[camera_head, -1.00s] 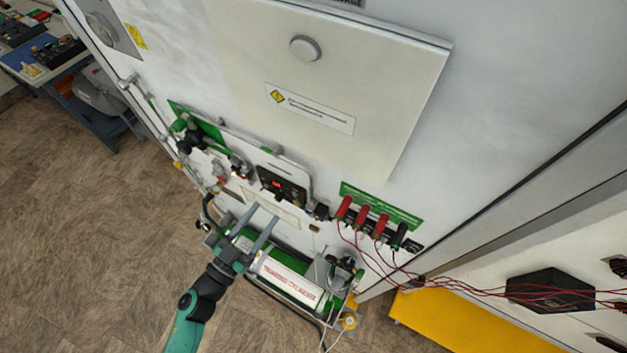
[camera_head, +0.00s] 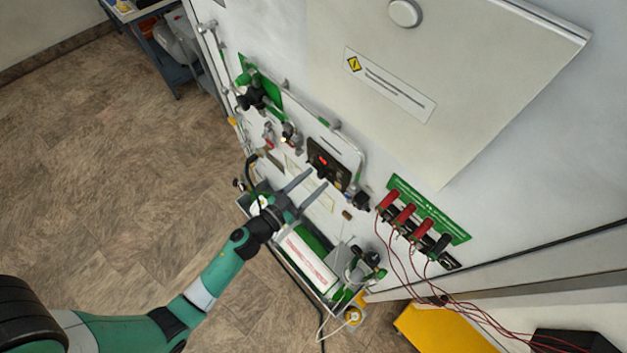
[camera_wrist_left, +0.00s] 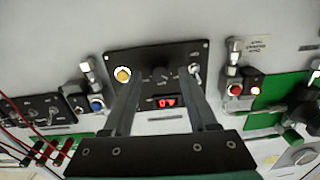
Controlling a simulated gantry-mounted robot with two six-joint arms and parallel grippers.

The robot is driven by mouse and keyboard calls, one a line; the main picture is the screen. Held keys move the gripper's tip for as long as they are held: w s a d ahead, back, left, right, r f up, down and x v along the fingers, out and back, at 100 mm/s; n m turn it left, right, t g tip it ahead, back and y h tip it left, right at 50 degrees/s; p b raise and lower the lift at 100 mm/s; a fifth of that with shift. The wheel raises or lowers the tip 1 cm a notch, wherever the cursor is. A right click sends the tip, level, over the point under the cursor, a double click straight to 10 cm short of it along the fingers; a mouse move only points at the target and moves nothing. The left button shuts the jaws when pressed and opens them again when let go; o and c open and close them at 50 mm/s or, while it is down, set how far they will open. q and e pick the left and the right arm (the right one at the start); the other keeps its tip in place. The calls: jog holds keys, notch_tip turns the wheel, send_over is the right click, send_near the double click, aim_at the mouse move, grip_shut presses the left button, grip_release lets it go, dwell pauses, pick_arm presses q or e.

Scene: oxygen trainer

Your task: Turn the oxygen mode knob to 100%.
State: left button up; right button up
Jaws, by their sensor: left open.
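The oxygen panel (camera_head: 328,160) is a small black plate with a red lit display on the white cabinet wall. In the left wrist view the panel (camera_wrist_left: 150,62) shows a dark round knob (camera_wrist_left: 160,75) at its middle, above the red display (camera_wrist_left: 167,102). The knob's pointer setting is too small to read. My left gripper (camera_head: 318,178) is open, with its two fingers pointing at the panel's lower edge. In the left wrist view its fingers (camera_wrist_left: 160,80) stand on either side of the knob, apart from it, with nothing between them. My right gripper is not in view.
A yellow button (camera_wrist_left: 122,74) and a toggle switch (camera_wrist_left: 195,72) flank the knob. Red plugs (camera_head: 404,213) with wires sit right of the panel. Green valve fittings (camera_head: 262,85) are up and left. A green-and-white cylinder (camera_head: 310,258) lies below the gripper.

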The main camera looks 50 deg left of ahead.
pick_arm(q)
jog(key=shift+w, duration=0.3)
grip_shut()
jog(key=shift+m, duration=0.3)
jog(key=m, duration=0.4)
jog(key=shift+m, duration=0.3)
jog(key=m, duration=0.5)
jog(key=shift+m, duration=0.3)
dwell(0.4)
